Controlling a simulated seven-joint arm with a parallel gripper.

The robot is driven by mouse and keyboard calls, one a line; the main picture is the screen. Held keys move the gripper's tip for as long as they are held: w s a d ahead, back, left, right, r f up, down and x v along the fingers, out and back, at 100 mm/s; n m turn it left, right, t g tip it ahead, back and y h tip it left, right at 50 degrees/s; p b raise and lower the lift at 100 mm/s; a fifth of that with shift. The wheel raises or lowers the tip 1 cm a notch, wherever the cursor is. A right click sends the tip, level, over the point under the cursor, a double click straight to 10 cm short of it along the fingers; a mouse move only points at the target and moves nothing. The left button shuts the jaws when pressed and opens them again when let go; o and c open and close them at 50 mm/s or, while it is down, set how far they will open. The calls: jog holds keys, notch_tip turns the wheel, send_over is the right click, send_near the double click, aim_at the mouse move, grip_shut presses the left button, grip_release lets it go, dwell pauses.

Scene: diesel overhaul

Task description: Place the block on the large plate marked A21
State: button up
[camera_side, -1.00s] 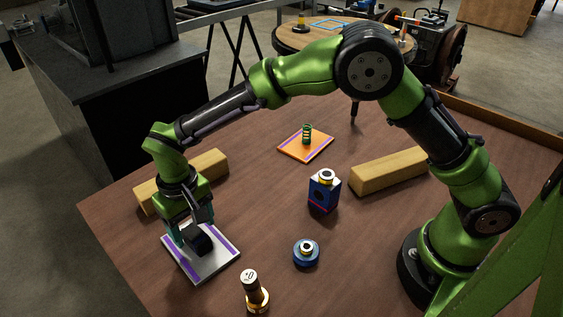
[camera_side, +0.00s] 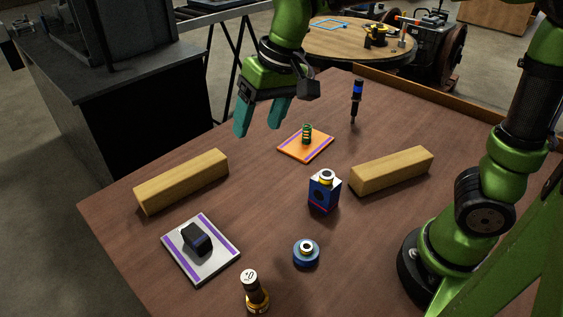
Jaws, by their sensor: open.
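A small dark block (camera_side: 197,239) rests on a white plate with purple stripes (camera_side: 203,269) at the front left of the table. I cannot read the mark A21 on either plate. A blue block-shaped part (camera_side: 323,193) with a brass ring on top stands mid-table. My gripper (camera_side: 258,128) is open and empty, raised above the back of the table to the left of the orange plate, well apart from the dark block.
Two wooden bars lie on the table, one at the left (camera_side: 182,182) and one at the right (camera_side: 392,172). A round blue part (camera_side: 306,255) and a black and brass cylinder (camera_side: 254,291) stand near the front. A dark tool with a blue band (camera_side: 357,96) stands at the back.

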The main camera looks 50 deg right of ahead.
jog(key=s+d+m+t, duration=0.2)
jog(key=s+d+t, duration=0.2)
jog(key=s+d, duration=0.6)
jog(key=shift+s+d+f, duration=0.3)
jog(key=shift+s+d, duration=0.05)
jog(key=shift+s, duration=0.75)
